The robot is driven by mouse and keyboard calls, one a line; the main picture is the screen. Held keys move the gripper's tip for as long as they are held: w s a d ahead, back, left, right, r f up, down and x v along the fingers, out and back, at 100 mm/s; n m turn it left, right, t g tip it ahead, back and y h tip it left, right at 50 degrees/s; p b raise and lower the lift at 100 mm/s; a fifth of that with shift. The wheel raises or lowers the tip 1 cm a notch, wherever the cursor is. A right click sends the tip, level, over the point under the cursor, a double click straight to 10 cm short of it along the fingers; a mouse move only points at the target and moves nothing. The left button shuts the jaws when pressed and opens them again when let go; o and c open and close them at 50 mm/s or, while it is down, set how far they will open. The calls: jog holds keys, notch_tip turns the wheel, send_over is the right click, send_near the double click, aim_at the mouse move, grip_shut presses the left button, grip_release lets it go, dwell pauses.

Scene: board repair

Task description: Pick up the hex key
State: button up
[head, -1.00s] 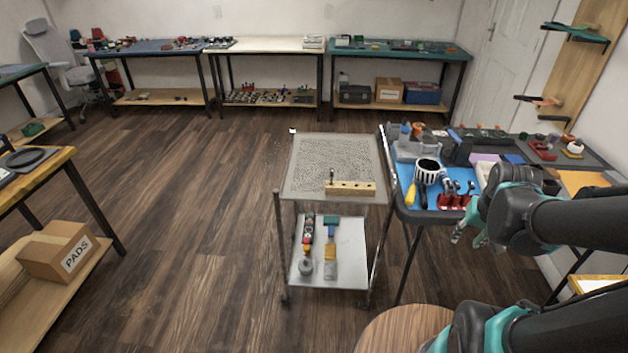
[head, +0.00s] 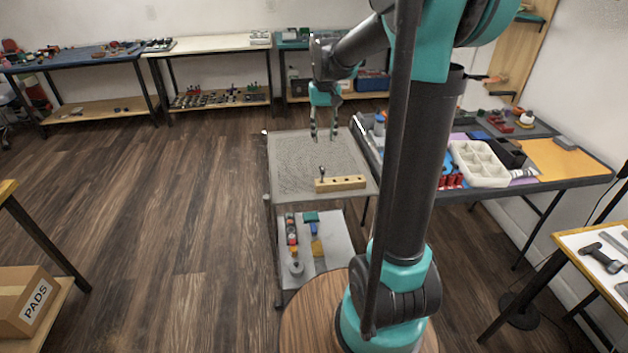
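A small dark upright tool (head: 322,173), which looks like the hex key, stands at the left end of a light wooden block (head: 350,183) with holes. The block lies near the front of the grey cart top (head: 285,170). The tool is too small to make out in detail. My gripper (head: 323,136) points down over the cart, in the picture above the tool and apart from it. Its two fingers are spread with nothing between them.
The cart's lower shelf (head: 330,260) holds several tools. To the right, a dark table (head: 470,187) carries a white compartment tray (head: 480,165) and red cylinders (head: 450,181). My arm hides part of this table. Open wooden floor (head: 170,200) lies left of the cart.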

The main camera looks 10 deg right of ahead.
aim_at(322, 168)
notch_tip(322, 168, down, 9)
jog(key=shift+r, duration=0.15)
jog(key=shift+s+a+f, duration=0.1)
jog(key=shift+s+f, duration=0.05)
jog(key=shift+f, duration=1.15)
jog(key=shift+s+a+f, duration=0.1)
jog(key=shift+f, duration=1.2)
jog(key=shift+c, duration=0.5)
grip_shut()
